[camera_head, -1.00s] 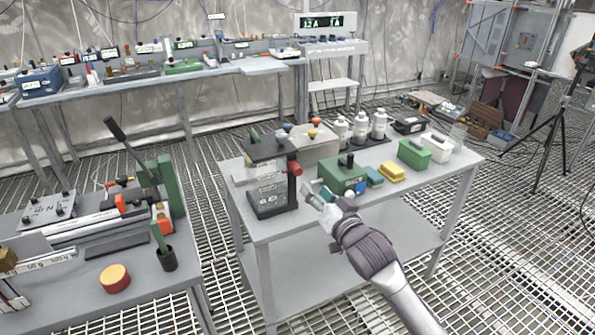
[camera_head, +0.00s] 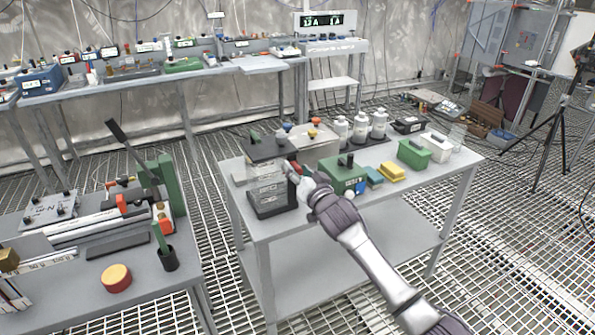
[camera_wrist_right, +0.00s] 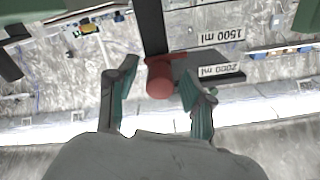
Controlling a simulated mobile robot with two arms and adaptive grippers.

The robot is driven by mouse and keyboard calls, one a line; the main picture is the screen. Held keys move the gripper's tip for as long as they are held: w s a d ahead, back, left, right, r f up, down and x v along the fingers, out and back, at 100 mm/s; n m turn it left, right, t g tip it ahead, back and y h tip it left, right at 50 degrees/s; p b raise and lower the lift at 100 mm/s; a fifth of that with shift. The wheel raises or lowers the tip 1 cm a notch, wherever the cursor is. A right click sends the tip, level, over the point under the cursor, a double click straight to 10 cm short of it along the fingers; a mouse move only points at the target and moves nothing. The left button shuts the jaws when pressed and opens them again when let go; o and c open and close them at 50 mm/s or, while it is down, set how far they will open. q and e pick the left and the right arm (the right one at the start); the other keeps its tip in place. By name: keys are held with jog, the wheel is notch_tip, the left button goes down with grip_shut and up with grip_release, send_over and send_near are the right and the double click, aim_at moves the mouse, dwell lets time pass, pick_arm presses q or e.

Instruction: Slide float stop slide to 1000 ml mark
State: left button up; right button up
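The float stop slide is a red knob (camera_wrist_right: 160,80) on a dark upright bar, seen in the right wrist view. A label reading 1500 ml (camera_wrist_right: 222,36) and one reading 2000 ml (camera_wrist_right: 220,69) appear upside down beside it; no 1000 ml label is readable. In the head view the stand (camera_head: 272,190) is dark, with pale panels, at the near table's left end. My right gripper (camera_wrist_right: 160,72) is open, with fingers on both sides of the knob and visible gaps. In the head view this gripper (camera_head: 294,178) is at the stand's right side, largely covering the knob. My left gripper is out of view.
The table (camera_head: 325,215) also holds a green box (camera_head: 343,176), a yellow block (camera_head: 391,172), white bottles (camera_head: 360,128) and a green case (camera_head: 413,153). A bench (camera_head: 130,290) with a lever device stands at the left.

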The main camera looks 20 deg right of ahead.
jog(key=shift+s+r, duration=0.1)
grip_shut()
notch_tip(320, 180, down, 4)
jog(key=shift+b, duration=1)
jog(key=shift+c, duration=0.5)
grip_release()
jog(key=shift+o, duration=1)
jog(key=shift+w, duration=0.2)
jog(key=shift+s, duration=0.15)
jog(key=s, duration=1.2)
jog(key=shift+d, duration=0.15)
